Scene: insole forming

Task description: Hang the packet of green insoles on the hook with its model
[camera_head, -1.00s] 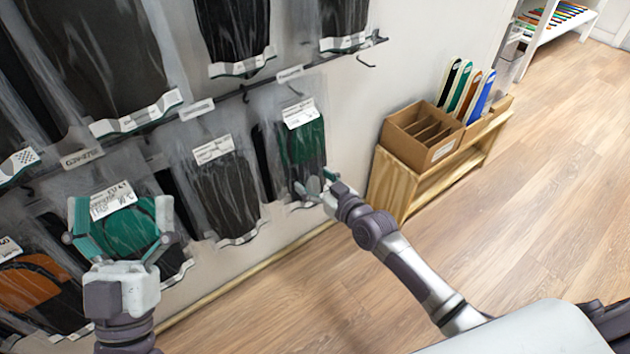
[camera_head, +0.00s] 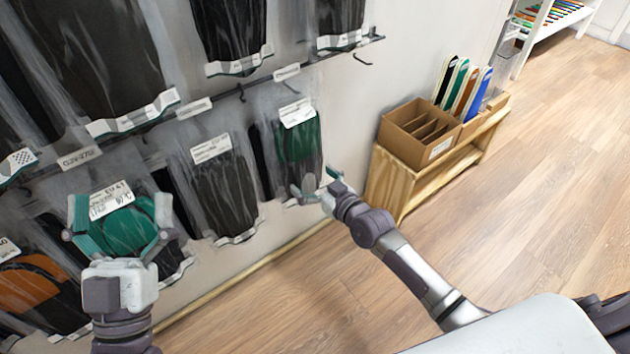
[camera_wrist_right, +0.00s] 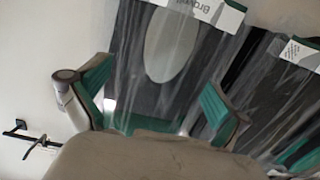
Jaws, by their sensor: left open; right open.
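A clear packet with a green insole top and darker lower part (camera_head: 297,150) hangs at the right end of the lower rail, a white label across its top. My right gripper (camera_head: 318,184) is open by its lower right corner. In the right wrist view the open fingers (camera_wrist_right: 155,95) stand either side of a dark packet with a pale oval (camera_wrist_right: 172,45); contact is unclear. Another green insole packet (camera_head: 127,235) with a white label hangs at the left. My left gripper (camera_head: 120,213) is open, its fingers at either side of that packet.
Dark insole packets (camera_head: 225,190) and an orange one (camera_head: 32,290) hang nearby. An empty hook (camera_head: 362,60) sticks out at the upper rail's right end. A wooden shelf (camera_head: 395,185) with a cardboard box (camera_head: 420,135) and coloured insoles stands right. The floor is clear.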

